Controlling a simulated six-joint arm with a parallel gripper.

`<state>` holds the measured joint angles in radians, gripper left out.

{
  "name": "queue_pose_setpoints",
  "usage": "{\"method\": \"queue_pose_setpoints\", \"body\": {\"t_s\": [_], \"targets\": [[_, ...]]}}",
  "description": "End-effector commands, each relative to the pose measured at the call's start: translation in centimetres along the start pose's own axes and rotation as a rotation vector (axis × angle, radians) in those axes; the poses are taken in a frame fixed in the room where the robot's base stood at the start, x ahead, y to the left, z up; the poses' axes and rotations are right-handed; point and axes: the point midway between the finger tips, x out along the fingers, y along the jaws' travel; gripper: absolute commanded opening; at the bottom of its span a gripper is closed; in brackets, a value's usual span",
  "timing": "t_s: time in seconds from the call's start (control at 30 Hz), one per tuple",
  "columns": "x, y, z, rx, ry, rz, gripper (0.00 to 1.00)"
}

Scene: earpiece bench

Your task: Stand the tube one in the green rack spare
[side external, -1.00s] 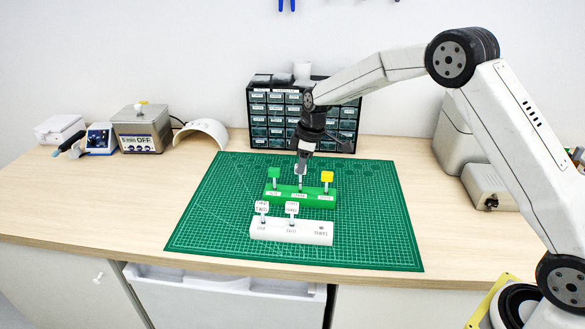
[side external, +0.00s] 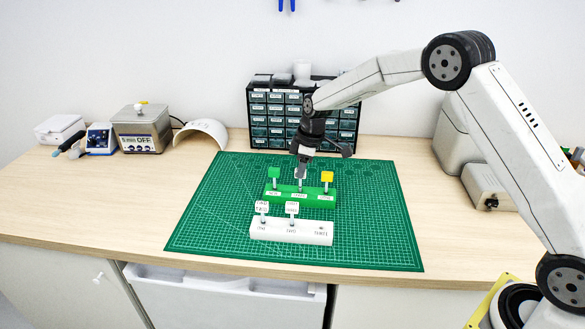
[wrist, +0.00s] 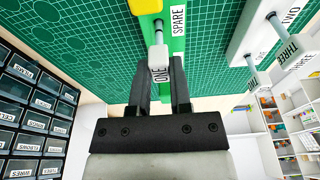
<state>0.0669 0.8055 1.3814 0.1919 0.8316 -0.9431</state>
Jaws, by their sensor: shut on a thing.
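Tube one has a white cap marked ONE (wrist: 158,73) and a thin grey stem. In the side external view, tube one (side external: 300,175) is upright over the middle position of the green rack (side external: 316,201), and its stem appears to enter the hole there. In the wrist view the stem meets the green rack (wrist: 176,60) beside the label SPARE (wrist: 178,20). My gripper (side external: 301,166) is above the rack, its fingers on either side of the white cap, shut on tube one. The stem's lower end is hidden in or behind the rack.
A green-capped tube (side external: 274,173) and a yellow-capped tube (side external: 327,177) stand either side in the green rack. The white rack (side external: 290,236) in front holds two white-capped tubes at left and centre; its right hole is empty. A drawer cabinet (side external: 262,110) stands behind. The mat's left is clear.

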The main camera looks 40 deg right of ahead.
Motion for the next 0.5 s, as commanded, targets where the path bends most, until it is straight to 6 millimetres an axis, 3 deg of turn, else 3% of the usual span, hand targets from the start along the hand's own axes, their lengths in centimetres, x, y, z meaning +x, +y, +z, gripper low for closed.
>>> {"method": "queue_pose_setpoints", "body": {"t_s": [0.5], "targets": [[0.83, 0.00, 0.16, 0.000, 0.000, 0.000, 0.00]]}}
